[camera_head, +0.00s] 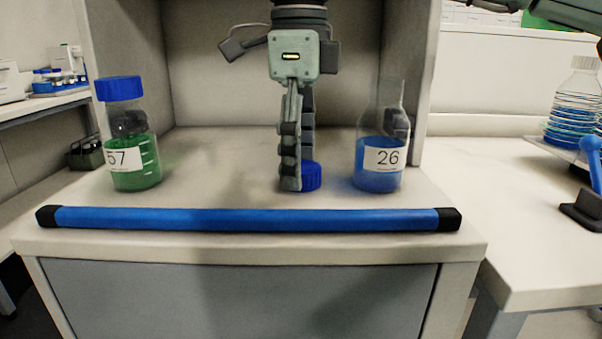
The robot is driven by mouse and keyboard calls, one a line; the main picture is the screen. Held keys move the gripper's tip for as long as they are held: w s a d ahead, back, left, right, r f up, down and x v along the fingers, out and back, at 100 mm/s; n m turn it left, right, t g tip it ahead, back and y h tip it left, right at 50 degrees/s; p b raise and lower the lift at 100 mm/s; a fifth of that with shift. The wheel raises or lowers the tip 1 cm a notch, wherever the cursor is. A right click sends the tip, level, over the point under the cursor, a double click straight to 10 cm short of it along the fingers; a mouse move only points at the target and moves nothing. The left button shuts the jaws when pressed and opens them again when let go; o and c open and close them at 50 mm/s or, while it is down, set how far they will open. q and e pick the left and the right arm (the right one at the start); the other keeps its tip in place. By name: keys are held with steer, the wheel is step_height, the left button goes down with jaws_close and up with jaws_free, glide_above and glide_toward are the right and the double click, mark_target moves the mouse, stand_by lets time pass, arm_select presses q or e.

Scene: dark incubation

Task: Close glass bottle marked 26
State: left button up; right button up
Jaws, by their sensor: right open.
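The glass bottle marked 26 (378,165) stands upright on the cabinet's surface, holding blue liquid, with no cap on its neck. A blue cap (312,177) sits on the surface to the left of this bottle. My right gripper (297,184) points straight down at the cap, its fingers seen nearly edge-on. It is open; a finger hides the left part of the cap, and I cannot tell whether it touches it. My left gripper is not in view.
A bottle marked 57 (131,155) with green liquid and a blue cap stands at the left. A blue bar with black ends (250,219) runs along the front edge. Side walls flank the bay.

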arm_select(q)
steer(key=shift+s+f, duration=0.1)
arm_select(e)
steer(key=shift+c, duration=0.7)
steer(key=c, duration=0.8)
steer(key=shift+r, duration=0.65)
step_height(320, 180, up, 3)
steer(key=shift+f, duration=0.1)
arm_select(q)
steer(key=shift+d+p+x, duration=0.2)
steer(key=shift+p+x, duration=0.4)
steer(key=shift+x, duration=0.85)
arm_select(e)
steer(key=shift+s+a+r, duration=0.95)
steer(key=shift+a+r, duration=0.2)
steer(key=shift+a, duration=0.55)
steer(key=shift+s+a+r, duration=0.95)
steer(key=shift+a+r, duration=0.2)
steer(key=shift+a, duration=0.55)
steer(key=shift+s+a+r, duration=0.95)
steer(key=shift+a+r, duration=0.2)
steer(key=shift+a, duration=0.55)
